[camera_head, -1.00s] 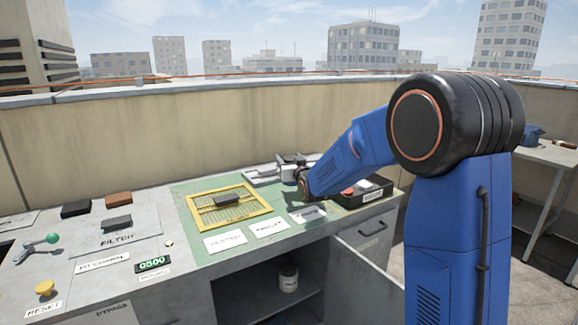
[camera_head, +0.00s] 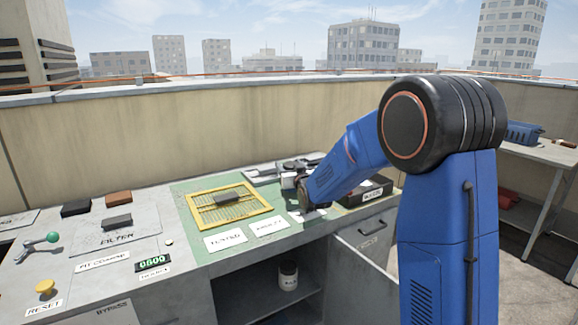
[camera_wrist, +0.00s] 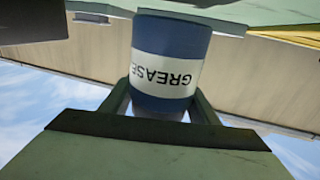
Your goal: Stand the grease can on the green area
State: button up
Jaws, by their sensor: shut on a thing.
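The grease can (camera_wrist: 172,55) is blue with a white label reading GREASE, which appears upside down in the wrist view. My gripper (camera_wrist: 161,100) is shut on the can, with one finger on each side. In the head view my gripper (camera_head: 292,176) is low over the right part of the counter, and my arm hides much of it. The green area (camera_head: 192,234) is a painted patch around a yellow grating. A green surface shows close to the can's far end in the wrist view; I cannot tell whether they touch.
A yellow grating (camera_head: 249,215) with a grey block (camera_head: 227,199) lies on the green area. White label cards (camera_head: 225,240) lie in front. A dark box (camera_head: 368,190) stands at the right. A pale container (camera_head: 288,276) stands in the open cabinet below.

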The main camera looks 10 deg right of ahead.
jog(key=o, duration=1.4)
jog(key=shift+f, duration=0.3)
jog(key=shift+r, duration=0.65)
jog(key=s+d+f+g, duration=0.2)
jog(key=s+f+g, duration=0.1)
jog(key=s, duration=1.6)
jog(key=s+d+f+g+h, duration=0.1)
jog(key=s+g, duration=0.4)
jog(key=s, duration=1.5)
jog(key=s+d+f+m+g, duration=0.1)
jog(key=s+d+f+g, duration=0.3)
jog(key=s, duration=1.5)
jog(key=shift+s+f+g+h, duration=0.3)
jog(key=shift+s+f+g, duration=0.1)
jog(key=shift+g, duration=0.2)
jog(key=shift+w, duration=0.1)
jog(key=shift+c, duration=0.5)
